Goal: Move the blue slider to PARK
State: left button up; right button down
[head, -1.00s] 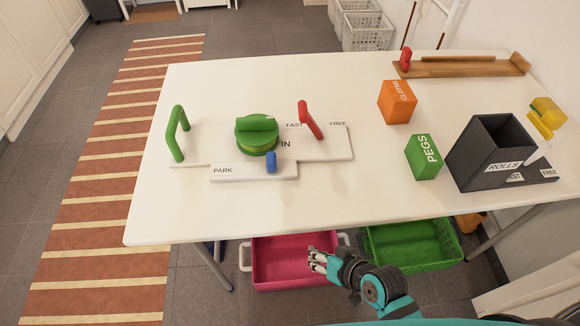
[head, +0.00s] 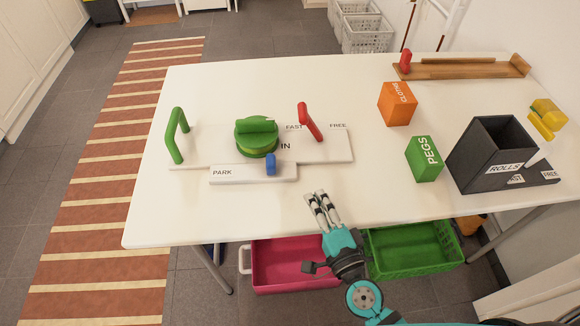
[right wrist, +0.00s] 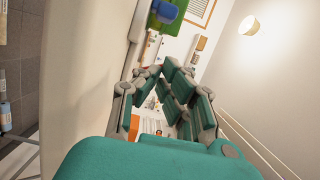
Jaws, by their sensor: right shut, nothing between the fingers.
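The blue slider (head: 271,164) stands upright at the right end of the low white plate marked PARK (head: 240,176), away from the PARK label at its left. It shows as a blue block at the top of the right wrist view (right wrist: 166,10). My right gripper (head: 322,197) is over the table's near edge, right of and nearer than the slider, apart from it. Its fingers, also in the right wrist view (right wrist: 163,72), are shut and empty. My left gripper is not in view.
Beside the slider are a green knob (head: 257,136), a red lever (head: 311,122) and a green handle (head: 176,137). The green PEGS block (head: 424,158), orange block (head: 397,104) and dark ROLLS box (head: 487,155) stand at the right. The table front left is clear.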

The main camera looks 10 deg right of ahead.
aim_at(289, 176)
jog(key=shift+w+d+f+m+h, duration=0.15)
jog(key=shift+d+f+m+h, duration=0.1)
jog(key=shift+d+m+h, duration=0.3)
jog(key=shift+w, duration=0.2)
jog(key=w, duration=0.3)
jog(key=w+a+p, duration=0.1)
jog(key=w, duration=0.2)
jog(key=w+a, duration=0.1)
jog(key=w, duration=0.2)
jog(key=shift+w+p, duration=0.15)
jog(key=shift+p, duration=0.2)
jog(key=shift+w+a, duration=0.15)
jog(key=shift+a, duration=1.8)
